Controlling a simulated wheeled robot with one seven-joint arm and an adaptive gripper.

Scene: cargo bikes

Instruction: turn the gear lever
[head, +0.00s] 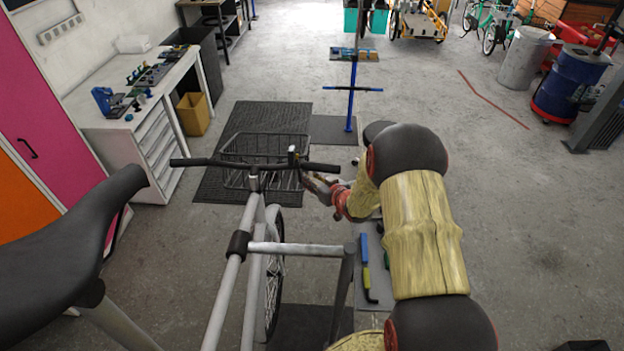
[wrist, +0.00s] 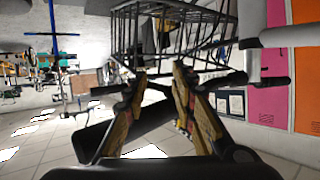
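The bike's dark handlebar (head: 215,163) runs across the middle of the head view. A small upright black part (head: 292,155), which looks like the gear lever, stands on it just inside the right grip (head: 322,167). My gripper (head: 313,183) is just below and beside that grip, on the near side. In the wrist view, my gripper's two fingers (wrist: 160,74) are apart, with no object clearly held between them. The handlebar (wrist: 225,80) passes close to the fingertips there. I cannot make out the lever in the wrist view, nor whether a finger touches anything.
A wire basket (head: 262,147) is mounted ahead of the handlebar; it also fills the top of the wrist view (wrist: 170,30). The black saddle (head: 75,240) and grey frame (head: 230,275) are at left. A blue-posted stand (head: 351,100) is beyond.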

